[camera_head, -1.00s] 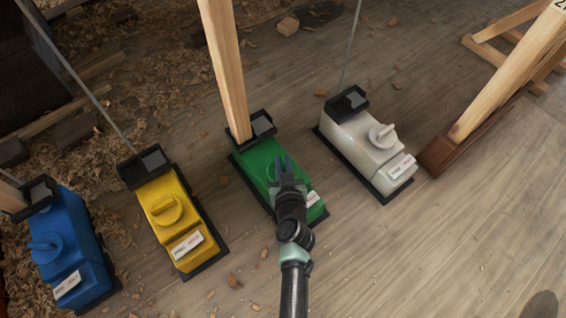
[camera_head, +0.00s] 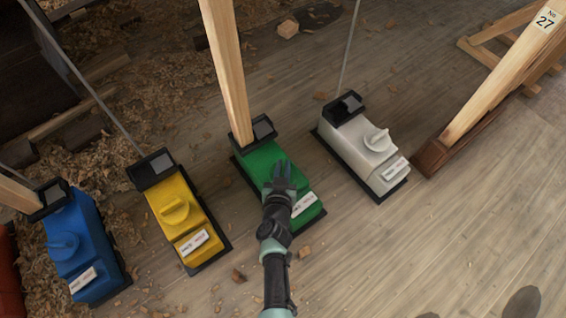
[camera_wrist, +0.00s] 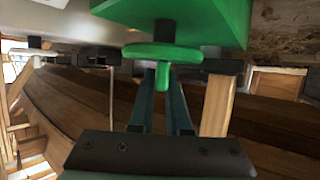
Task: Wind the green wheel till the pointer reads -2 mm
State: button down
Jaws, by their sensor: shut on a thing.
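The green box (camera_head: 265,157) stands on the floor in the middle of the head view, with a dark display-like block (camera_head: 263,129) at its far end. My gripper (camera_head: 284,172) is over the green box and hides its wheel in that view. In the wrist view the green wheel (camera_wrist: 185,52) has a disc and a stubby green grip (camera_wrist: 162,78). My gripper's two fingers (camera_wrist: 162,72) are shut on that grip, one on each side. A pale label plate (camera_head: 304,204) shows beside my gripper. No pointer or scale can be read.
A yellow box (camera_head: 170,197) and a blue box (camera_head: 85,240) stand to the left, a white box (camera_head: 360,145) to the right. A wooden prop (camera_head: 225,70) rises behind the green box. Another post (camera_head: 490,85) stands at right. Shavings litter the floor.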

jog(key=shift+a+r+m+h+p, duration=0.1)
jog(key=shift+r+m+h+p, duration=0.05)
jog(key=shift+m+h+p, duration=0.35)
jog(key=shift+m+g+h+p, duration=0.3)
jog(key=shift+m+h+p, duration=0.3)
jog(key=shift+h+p, duration=0.1)
jog(key=m+h, duration=0.1)
jog(key=m+g+h+b, duration=0.1)
jog(key=shift+a+f+h, duration=0.1)
jog(key=shift+f+h, duration=0.2)
jog(key=m+h+b, duration=0.1)
jog(key=m+g+h+b, duration=0.1)
jog(key=m+b, duration=0.1)
jog(key=shift+f+g+h, duration=0.2)
jog(key=shift+g+h, duration=0.1)
jog(key=shift+r+m+g+h+b, duration=0.2)
jog(key=shift+m+g+h+b, duration=0.55)
jog(key=shift+b, duration=0.45)
jog(key=shift+d+r+m+g+h+b, duration=0.1)
jog(key=shift+d+m+g+h+b, duration=0.15)
jog(key=shift+m+g+b, duration=0.15)
jog(key=c, duration=0.9)
grip_release()
